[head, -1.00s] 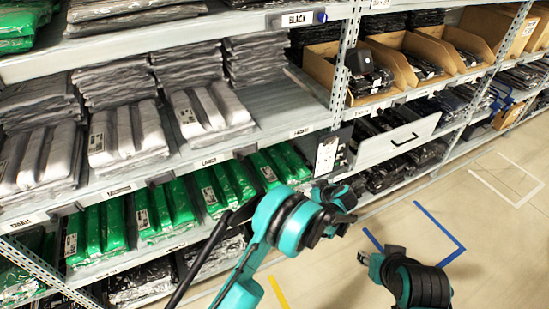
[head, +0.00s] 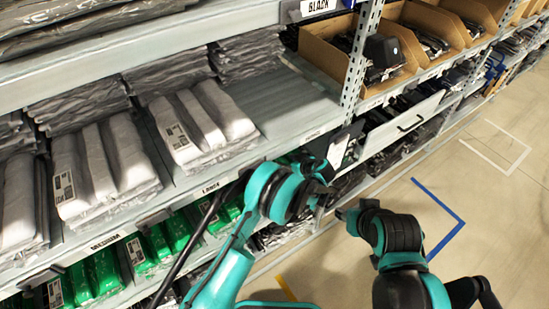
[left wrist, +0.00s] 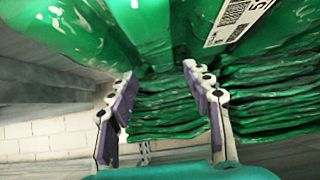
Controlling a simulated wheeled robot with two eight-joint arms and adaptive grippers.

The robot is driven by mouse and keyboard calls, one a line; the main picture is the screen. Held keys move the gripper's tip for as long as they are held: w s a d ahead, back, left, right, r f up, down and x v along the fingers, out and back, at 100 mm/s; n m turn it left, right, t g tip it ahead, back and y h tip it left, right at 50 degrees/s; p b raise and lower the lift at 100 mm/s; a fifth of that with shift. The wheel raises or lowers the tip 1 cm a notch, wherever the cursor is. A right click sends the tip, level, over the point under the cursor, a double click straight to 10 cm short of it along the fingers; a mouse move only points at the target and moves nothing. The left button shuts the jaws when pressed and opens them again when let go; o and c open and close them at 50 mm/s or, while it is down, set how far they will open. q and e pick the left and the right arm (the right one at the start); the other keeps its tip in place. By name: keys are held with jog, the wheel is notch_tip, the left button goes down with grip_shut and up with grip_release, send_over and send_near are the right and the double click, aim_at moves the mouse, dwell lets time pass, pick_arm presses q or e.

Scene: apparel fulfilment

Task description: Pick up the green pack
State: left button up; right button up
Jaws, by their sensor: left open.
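Green plastic-wrapped packs (head: 106,270) lie in stacks on a lower shelf, partly hidden by the shelf above and by my left arm. In the left wrist view, a stack of green packs (left wrist: 172,120) fills the space ahead, with a white label on one pack at upper right. My left gripper (left wrist: 160,76) is open, its two purple-padded fingers apart with green packs behind and between them. Whether the fingers touch a pack is unclear. In the head view, my left gripper (head: 322,172) is at the shelf front. My right gripper (head: 345,214) is over the floor; its jaws are unclear.
White-grey packs (head: 105,165) lie on the shelf above the green ones, with a bare shelf stretch (head: 285,105) at right. The floor (head: 490,220) at right is open, with blue tape (head: 445,215).

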aim_at(279, 159)
pick_arm(q)
jog(key=b+x, duration=0.3)
jog(key=x, duration=0.3)
jog(key=shift+w+a+f, duration=0.15)
jog(key=shift+f, duration=0.2)
jog(key=shift+r, duration=0.1)
jog(key=shift+c, duration=0.3)
grip_shut()
jog(key=shift+r, duration=0.1)
